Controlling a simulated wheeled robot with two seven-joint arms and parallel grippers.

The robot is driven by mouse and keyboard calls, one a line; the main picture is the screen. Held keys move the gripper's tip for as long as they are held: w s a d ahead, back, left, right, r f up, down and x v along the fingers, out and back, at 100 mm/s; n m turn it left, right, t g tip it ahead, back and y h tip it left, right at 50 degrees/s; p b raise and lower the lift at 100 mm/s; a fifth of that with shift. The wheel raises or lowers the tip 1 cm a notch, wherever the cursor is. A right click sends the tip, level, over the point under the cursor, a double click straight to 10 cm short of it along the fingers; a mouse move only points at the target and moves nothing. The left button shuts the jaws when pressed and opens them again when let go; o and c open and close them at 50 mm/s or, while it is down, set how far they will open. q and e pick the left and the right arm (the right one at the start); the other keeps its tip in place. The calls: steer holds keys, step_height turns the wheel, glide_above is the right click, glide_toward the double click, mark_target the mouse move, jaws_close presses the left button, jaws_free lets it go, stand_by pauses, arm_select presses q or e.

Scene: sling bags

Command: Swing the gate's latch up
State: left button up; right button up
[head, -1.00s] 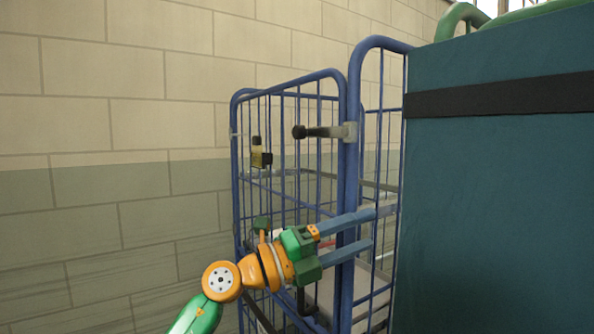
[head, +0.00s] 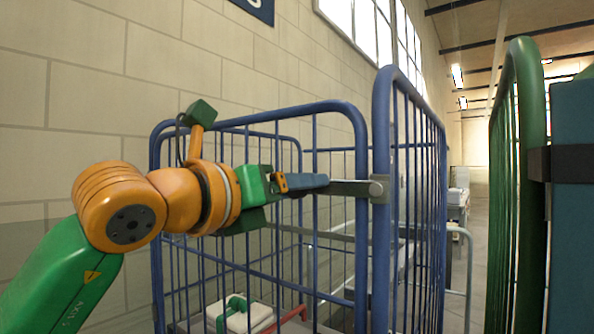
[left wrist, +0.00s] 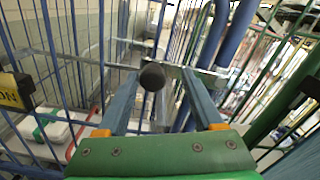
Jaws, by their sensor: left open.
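The gate's latch (head: 350,187) is a grey metal bar on a bracket at the post of the blue gate (head: 382,270). In the head view it lies roughly level, and its knob end is hidden behind my left gripper. In the left wrist view the latch's dark round knob (left wrist: 152,77) shows between the two blue fingers of my left gripper (left wrist: 158,98). In the head view the left gripper (head: 312,182) is at the latch's left end. My right gripper is out of view.
The blue mesh cage (head: 260,108) stands before a block wall. A white-and-green case (head: 240,316) lies inside it. A green cage frame (head: 520,130) and a teal box (head: 573,240) with a black strap stand at the right. A narrow aisle opens between the cages.

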arm_select(q)
steer(key=shift+w+d+r, duration=0.1)
steer(key=shift+w+d, duration=0.25)
steer(key=shift+w, duration=0.15)
steer(key=shift+w+a, duration=0.1)
steer(key=shift+w, duration=0.2)
steer(key=shift+w+a+f, duration=0.1)
steer(key=shift+a+f, duration=0.15)
steer(key=shift+a, duration=0.1)
steer(key=shift+d, duration=0.15)
jaws_close()
